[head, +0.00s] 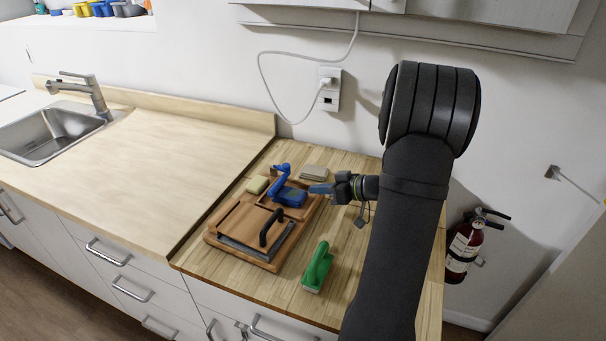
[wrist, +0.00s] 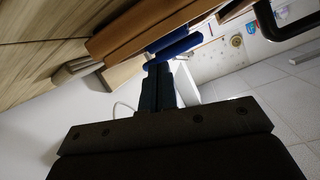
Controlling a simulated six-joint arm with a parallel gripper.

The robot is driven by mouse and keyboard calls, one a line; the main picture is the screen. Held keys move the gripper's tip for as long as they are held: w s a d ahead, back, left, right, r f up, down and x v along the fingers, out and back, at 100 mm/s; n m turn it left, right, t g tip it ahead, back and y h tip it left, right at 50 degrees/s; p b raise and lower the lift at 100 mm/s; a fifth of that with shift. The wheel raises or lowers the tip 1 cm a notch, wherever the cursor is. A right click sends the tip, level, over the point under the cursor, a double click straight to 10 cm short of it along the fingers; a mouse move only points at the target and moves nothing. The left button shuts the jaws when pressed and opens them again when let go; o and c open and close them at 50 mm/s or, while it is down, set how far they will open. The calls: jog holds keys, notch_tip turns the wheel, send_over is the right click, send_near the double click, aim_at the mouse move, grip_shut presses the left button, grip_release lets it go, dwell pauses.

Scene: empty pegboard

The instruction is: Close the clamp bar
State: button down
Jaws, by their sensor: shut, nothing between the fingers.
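A brown wooden board (head: 238,220) lies on the counter. A dark grey bar (head: 246,250) runs along its front edge, and a black arched handle (head: 270,228) stands near it. I cannot tell for sure which part is the clamp bar. A blue piece (head: 289,195) with a raised arm sits at the board's back right. My gripper (head: 320,188) is shut and empty, just right of the blue piece and pointing left; contact cannot be told. In the wrist view my shut fingers (wrist: 157,88) point towards the blue piece (wrist: 178,45), with the board's edge (wrist: 140,25) beyond.
A green-handled brush (head: 318,268) stands right of the board. A grey block (head: 314,173) lies behind it, and a yellowish block (head: 257,185) sits at its back left. A wall socket (head: 327,88) with a cable is behind. The pale counter (head: 150,165) to the left is clear.

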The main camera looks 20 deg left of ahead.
aim_at(288, 172)
jog(key=m, duration=0.2)
jog(key=w+r+m, duration=0.1)
jog(key=m, duration=0.4)
jog(key=shift+w+d+r+g, duration=0.15)
jog(key=shift+r+g, duration=0.1)
jog(key=shift+g, duration=0.05)
jog(key=w+d+r+m+h, duration=0.1)
jog(key=w+r+m, duration=0.25)
jog(key=m, duration=1.85)
jog(key=shift+g, duration=0.3)
jog(key=x, duration=0.9)
jog(key=shift+a, duration=0.3)
jog(key=shift+s+a+r, duration=0.2)
jog(key=shift+a+r, duration=0.1)
jog(key=shift+r, duration=0.2)
